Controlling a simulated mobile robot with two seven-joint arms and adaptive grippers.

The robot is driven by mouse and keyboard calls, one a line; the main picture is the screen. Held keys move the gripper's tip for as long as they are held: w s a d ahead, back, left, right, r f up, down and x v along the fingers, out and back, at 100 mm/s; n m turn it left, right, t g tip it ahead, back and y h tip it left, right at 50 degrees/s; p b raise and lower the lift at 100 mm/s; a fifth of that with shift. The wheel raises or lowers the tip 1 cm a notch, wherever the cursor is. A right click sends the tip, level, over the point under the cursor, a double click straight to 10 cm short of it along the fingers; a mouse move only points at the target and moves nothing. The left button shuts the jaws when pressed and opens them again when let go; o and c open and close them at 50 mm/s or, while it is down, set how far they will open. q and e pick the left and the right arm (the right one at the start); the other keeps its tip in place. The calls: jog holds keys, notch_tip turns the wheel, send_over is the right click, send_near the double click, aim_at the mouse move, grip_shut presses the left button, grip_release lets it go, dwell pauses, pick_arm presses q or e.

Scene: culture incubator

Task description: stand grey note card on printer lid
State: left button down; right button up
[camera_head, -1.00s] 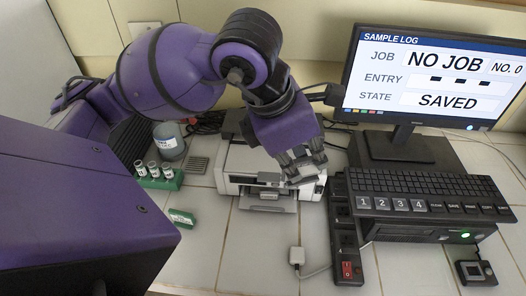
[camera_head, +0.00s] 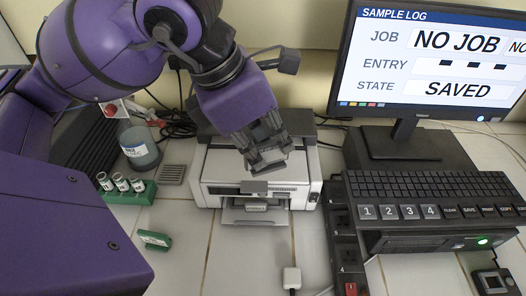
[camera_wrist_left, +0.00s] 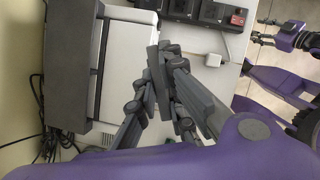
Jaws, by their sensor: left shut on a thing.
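My left gripper (camera_head: 268,163) is shut on the grey note card (camera_wrist_left: 164,82), which shows as a thin, dark grey piece between the fingertips in the left wrist view. In the head view the fingers hide most of the card. The gripper is over the printer's light lid (camera_head: 222,164), towards its right side. I cannot tell whether the card touches the lid. The printer (camera_head: 212,198) also shows as a pale box in the left wrist view (camera_wrist_left: 122,50). My right gripper (camera_wrist_left: 264,31) is small at the upper right of the left wrist view, its fingers apart.
A monitor (camera_head: 440,65) and a keyboard (camera_head: 430,185) stand right of the printer, with a power strip (camera_head: 342,235) between. A green vial rack (camera_head: 135,194), a jar (camera_head: 139,148) and a small green block (camera_head: 154,239) are on the left. A white plug (camera_head: 291,278) lies in front.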

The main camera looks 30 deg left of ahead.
pick_arm(q)
jog(key=shift+w+a+f, duration=0.3)
jog(key=shift+a+f, duration=0.05)
jog(key=shift+f, duration=0.05)
jog(key=shift+w+a+b, duration=0.2)
jog(key=shift+b, duration=0.2)
jog(key=w+a+f, duration=0.4)
jog(key=w+f, duration=0.1)
jog(key=shift+w+a+f, duration=0.15)
jog(key=shift+a+f, duration=0.15)
jog(key=shift+w+a+f, duration=0.1)
jog(key=shift+f, duration=0.2)
jog(key=f, duration=0.3)
jog(key=shift+w+a+f, duration=0.15)
jog(key=shift+w+a, duration=0.05)
jog(key=shift+f, duration=0.2)
pick_arm(e)
jog(key=shift+w+a+f, duration=0.25)
jog(key=shift+w, duration=0.3)
